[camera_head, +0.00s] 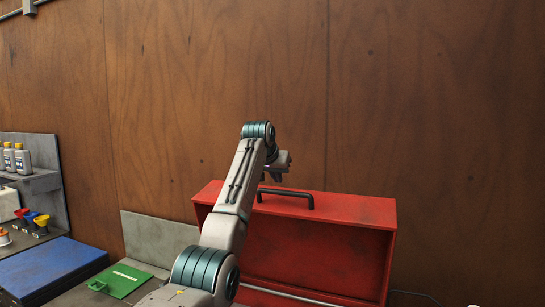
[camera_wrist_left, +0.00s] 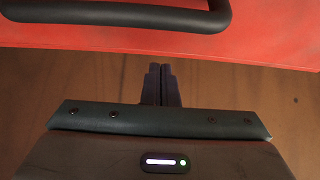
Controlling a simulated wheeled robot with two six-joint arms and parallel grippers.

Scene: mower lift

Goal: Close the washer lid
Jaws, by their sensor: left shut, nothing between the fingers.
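The red lid (camera_head: 345,212) stands open and upright, with a black bar handle (camera_head: 298,196) along its top edge. Its red surface (camera_wrist_left: 270,35) and black handle (camera_wrist_left: 120,14) fill the top of the left wrist view. My left gripper (camera_head: 276,174) is just above the lid's top edge, near the handle's left end. In the left wrist view its fingers (camera_wrist_left: 161,84) are together and empty, against a brown wooden background, with the lid's edge and handle beyond the tips. My left arm hides the lid's left part. My right gripper is not in view.
A blue box (camera_head: 50,268) and a green tray (camera_head: 122,281) lie at the lower left. A brown wooden wall (camera_head: 420,110) stands behind. A dark cable (camera_head: 415,295) lies at the lower right.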

